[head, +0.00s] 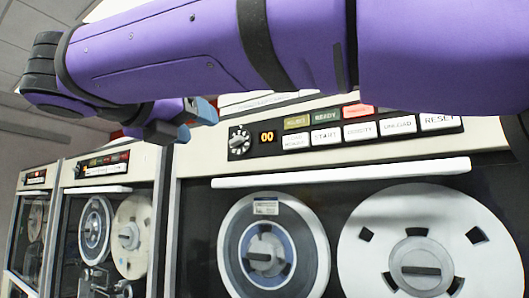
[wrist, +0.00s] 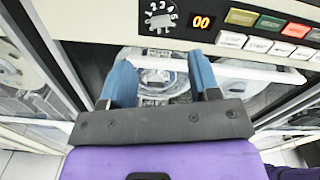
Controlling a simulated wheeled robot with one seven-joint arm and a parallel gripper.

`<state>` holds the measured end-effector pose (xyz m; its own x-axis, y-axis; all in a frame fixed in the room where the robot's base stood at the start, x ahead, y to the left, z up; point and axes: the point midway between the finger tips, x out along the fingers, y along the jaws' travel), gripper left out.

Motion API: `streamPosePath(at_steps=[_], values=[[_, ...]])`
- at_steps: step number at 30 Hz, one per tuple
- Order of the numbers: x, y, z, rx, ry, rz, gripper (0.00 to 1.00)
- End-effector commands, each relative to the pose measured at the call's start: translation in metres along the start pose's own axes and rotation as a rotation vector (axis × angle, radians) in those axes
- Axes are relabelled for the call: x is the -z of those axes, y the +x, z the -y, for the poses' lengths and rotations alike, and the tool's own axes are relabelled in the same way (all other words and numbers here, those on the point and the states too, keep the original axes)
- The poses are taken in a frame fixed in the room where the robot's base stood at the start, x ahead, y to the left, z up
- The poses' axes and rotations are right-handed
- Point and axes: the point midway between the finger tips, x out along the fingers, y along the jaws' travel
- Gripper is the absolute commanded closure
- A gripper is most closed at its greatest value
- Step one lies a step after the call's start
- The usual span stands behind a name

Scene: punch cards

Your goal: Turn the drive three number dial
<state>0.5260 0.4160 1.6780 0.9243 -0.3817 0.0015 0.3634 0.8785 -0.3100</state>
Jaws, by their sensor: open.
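I cannot read which drive number this is. My gripper (head: 186,122) is left of the dial in the head view, apart from it. In the wrist view my gripper (wrist: 161,62) has its two blue fingers spread with nothing between them, and the dial lies beyond the fingertips.
Coloured and white buttons (head: 360,130) run right of the display. A white ledge (head: 345,173) juts out below the panel, above large tape reels (head: 268,245) on the drive front. Two more drives (head: 108,215) stand to the left. My purple arm crosses the top.

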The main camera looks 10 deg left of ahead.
Motion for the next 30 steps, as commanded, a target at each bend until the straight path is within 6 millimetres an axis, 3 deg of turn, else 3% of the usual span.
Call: streamPosePath(at_steps=[15,21,30], values=[[0.001,0.083,0.000,0.002,0.000,-0.002,0.44],[0.001,0.098,0.000,0.001,0.001,-0.002,0.44],[0.001,0.100,0.000,0.000,0.001,-0.002,0.44]])
